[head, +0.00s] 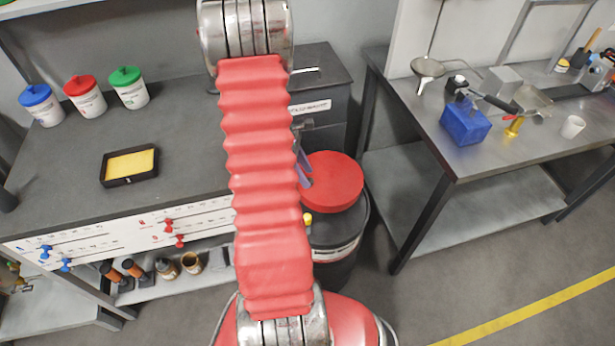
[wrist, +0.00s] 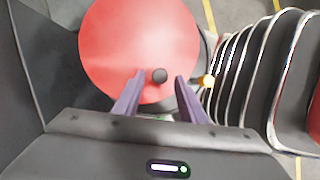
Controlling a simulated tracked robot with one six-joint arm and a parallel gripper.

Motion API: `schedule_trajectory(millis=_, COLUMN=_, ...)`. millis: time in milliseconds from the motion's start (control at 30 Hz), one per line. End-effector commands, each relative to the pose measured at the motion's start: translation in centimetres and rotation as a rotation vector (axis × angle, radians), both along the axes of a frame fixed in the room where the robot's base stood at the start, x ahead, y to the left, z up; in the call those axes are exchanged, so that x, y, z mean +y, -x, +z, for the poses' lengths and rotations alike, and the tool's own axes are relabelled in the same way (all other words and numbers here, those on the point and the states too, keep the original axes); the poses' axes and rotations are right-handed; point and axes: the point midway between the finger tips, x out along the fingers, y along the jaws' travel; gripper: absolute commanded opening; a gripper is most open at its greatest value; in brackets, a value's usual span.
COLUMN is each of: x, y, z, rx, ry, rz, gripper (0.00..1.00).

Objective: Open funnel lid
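The funnel lid is a round red disc (head: 334,182) on top of a dark drum-like container (head: 338,238), just right of my arm. I cannot tell how far the fingertips are above the lid. In the head view my gripper is mostly hidden behind my red arm; only a purple finger shows.
A grey workbench (head: 60,170) with white tubs stands left. A metal table (head: 470,165) with a blue block (head: 465,122) stands right. The floor between drum and table is clear.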

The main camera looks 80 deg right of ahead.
Motion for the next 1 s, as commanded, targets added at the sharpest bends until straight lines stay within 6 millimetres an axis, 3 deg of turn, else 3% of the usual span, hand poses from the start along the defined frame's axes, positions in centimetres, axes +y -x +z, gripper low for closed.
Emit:
schedule_trajectory(millis=200, x=-0.1, y=0.8, z=-1.8, rx=0.0, ry=-0.001, rz=-0.002, gripper=0.38)
schedule_trajectory(millis=533, x=-0.2, y=0.8, z=-1.9, rx=0.0, ry=-0.001, rz=-0.001, gripper=0.37)
schedule_trajectory(millis=1000, x=-0.2, y=0.9, z=-1.9, rx=0.0, ry=0.0, rz=-0.001, gripper=0.04)
